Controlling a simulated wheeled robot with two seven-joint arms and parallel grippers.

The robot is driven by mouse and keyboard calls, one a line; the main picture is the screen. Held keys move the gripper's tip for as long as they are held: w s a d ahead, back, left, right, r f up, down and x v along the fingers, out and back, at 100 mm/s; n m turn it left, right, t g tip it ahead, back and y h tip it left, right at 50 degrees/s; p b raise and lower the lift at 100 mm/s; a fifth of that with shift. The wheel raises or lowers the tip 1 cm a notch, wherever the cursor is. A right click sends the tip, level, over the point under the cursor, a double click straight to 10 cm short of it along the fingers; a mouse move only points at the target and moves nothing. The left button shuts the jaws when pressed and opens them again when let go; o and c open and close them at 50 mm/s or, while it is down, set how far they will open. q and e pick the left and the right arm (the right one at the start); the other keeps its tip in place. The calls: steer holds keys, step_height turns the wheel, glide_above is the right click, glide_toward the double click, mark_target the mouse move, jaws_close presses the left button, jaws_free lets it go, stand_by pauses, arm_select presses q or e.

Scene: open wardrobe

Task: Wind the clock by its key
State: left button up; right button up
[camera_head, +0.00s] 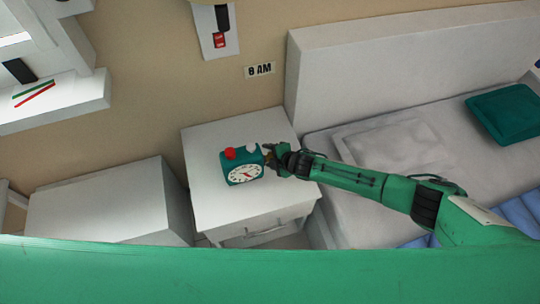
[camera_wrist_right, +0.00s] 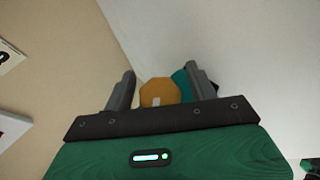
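The teal clock (camera_head: 236,160) with a white round face stands on the white nightstand (camera_head: 205,205), a red button and a white one on its top. My right gripper (camera_head: 271,156) is at the clock's right side. In the right wrist view, an orange-gold rounded piece (camera_wrist_right: 158,92), seemingly the key, lies between the open fingers of the right gripper (camera_wrist_right: 161,85), with visible gaps on both sides. Part of the teal clock (camera_wrist_right: 182,78) shows behind it, partly covered by a finger. My left gripper is not in view.
The bed (camera_head: 335,205) with a grey pillow and teal cushion (camera_head: 508,114) is at the right, beneath my right arm. A white cabinet (camera_head: 105,205) stands left of the nightstand. The nightstand's front top is clear.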

steer(key=shift+r, duration=0.1)
steer(key=v, duration=1.3)
steer(key=shift+s+d+r, duration=0.2)
steer(key=shift+s, duration=0.1)
